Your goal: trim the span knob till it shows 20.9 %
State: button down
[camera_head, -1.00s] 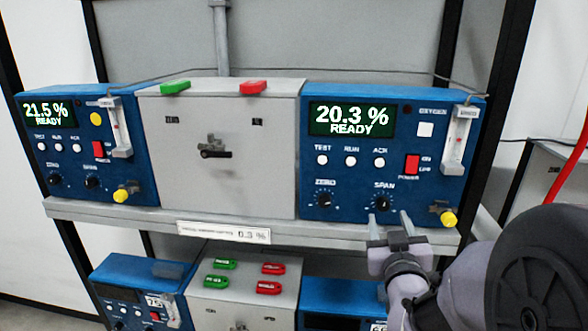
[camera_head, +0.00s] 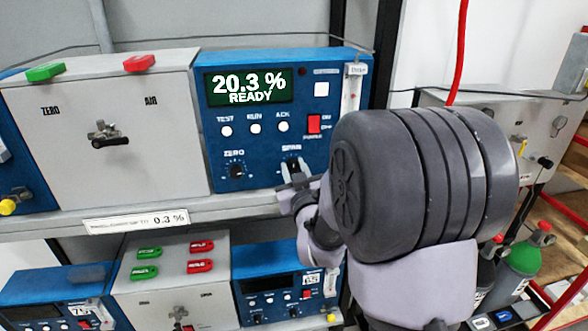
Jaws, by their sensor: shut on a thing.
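The upper right blue analyser (camera_head: 265,107) has a display (camera_head: 249,86) reading 20.3 % READY. Its span knob (camera_head: 292,165), a small black knob under the SPAN label, is at the lower right of the front panel, to the right of the zero knob (camera_head: 236,170). My gripper (camera_head: 293,172) is at the span knob, with its fingers shut on it. The fingertips are small in the view, and my arm hides the panel's lower right corner and part of the flow tube.
A grey valve box (camera_head: 110,130) with a black-handled valve stands left of the analyser. The shelf edge (camera_head: 200,206) carries a 0.3 % label. More units sit below. Gas cylinders (camera_head: 520,254) and a red hose (camera_head: 458,50) are at the right.

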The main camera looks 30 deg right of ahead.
jog(key=shift+f+b, duration=0.1)
jog(key=shift+b, duration=0.3)
jog(key=m+b, duration=0.1)
jog(key=b, duration=0.2)
jog(key=m+b, duration=0.1)
jog(key=b, duration=0.2)
jog(key=shift+f, duration=0.35)
jog(key=m+b, duration=0.4)
jog(key=b, duration=0.4)
jog(key=m+b, duration=0.3)
jog(key=b, duration=0.2)
jog(key=shift+r+b, duration=0.1)
jog(key=shift+b, duration=0.3)
jog(key=m+b, duration=0.3)
jog(key=shift+d+r+m, duration=0.1)
jog(key=shift+r+m, duration=0.15)
jog(key=shift+m, duration=0.05)
jog(key=shift+r+m+b, duration=0.1)
jog(key=shift+m+b, duration=0.2)
jog(key=shift+b, duration=0.05)
jog(key=c, duration=1.1)
grip_release()
